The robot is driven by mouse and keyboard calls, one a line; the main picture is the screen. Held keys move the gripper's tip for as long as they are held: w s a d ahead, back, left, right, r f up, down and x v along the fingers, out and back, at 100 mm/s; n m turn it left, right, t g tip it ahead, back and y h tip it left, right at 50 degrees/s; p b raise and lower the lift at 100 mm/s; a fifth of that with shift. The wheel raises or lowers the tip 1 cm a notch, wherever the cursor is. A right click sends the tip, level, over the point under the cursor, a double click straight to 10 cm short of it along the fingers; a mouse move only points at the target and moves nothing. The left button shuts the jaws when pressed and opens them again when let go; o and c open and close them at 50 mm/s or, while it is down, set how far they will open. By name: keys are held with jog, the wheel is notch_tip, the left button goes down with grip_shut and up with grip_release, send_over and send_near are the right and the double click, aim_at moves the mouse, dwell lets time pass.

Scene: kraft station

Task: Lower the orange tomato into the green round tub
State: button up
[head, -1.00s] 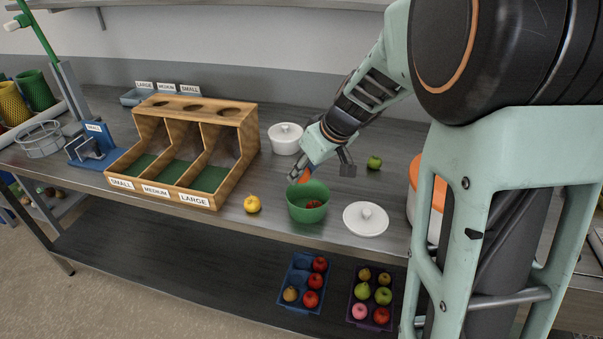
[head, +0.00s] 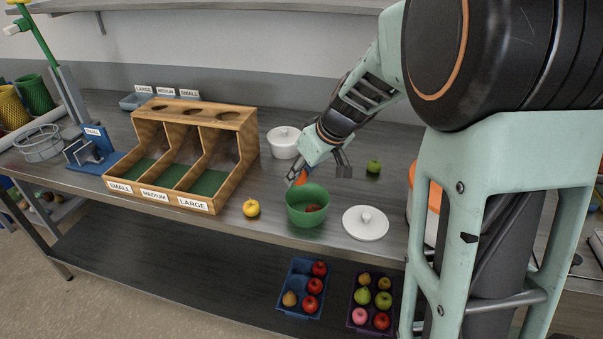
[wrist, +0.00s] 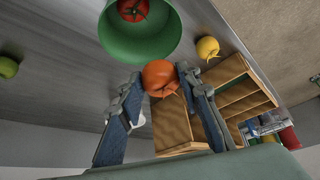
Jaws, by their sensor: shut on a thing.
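The orange tomato (wrist: 160,77) is between the two fingers of my gripper (wrist: 158,88), which is shut on it. In the head view the tomato (head: 302,178) shows as a small orange patch at my gripper (head: 296,176), behind the rim of the green round tub (head: 307,213). It is outside the tub, close to the far rim; whether it touches is unclear. In the wrist view the tub (wrist: 140,42) is just above the tomato in the picture, with a red tomato (wrist: 132,9) inside it. That red tomato also shows in the head view (head: 313,208).
A white lid (head: 366,224) lies right of the tub, and a yellow fruit (head: 251,208) sits left of it. A white lidded pot (head: 284,142) and a green apple (head: 374,166) stand behind. A wooden sorter (head: 232,150) is on the left. Fruit trays (head: 297,277) are on the lower shelf.

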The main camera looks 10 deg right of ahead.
aim_at(301, 191)
jog(key=shift+f+b, duration=2.7)
jog(key=shift+b, duration=0.3)
jog(key=shift+f, duration=0.15)
jog(key=o, duration=1.1)
jog(key=shift+o, duration=0.2)
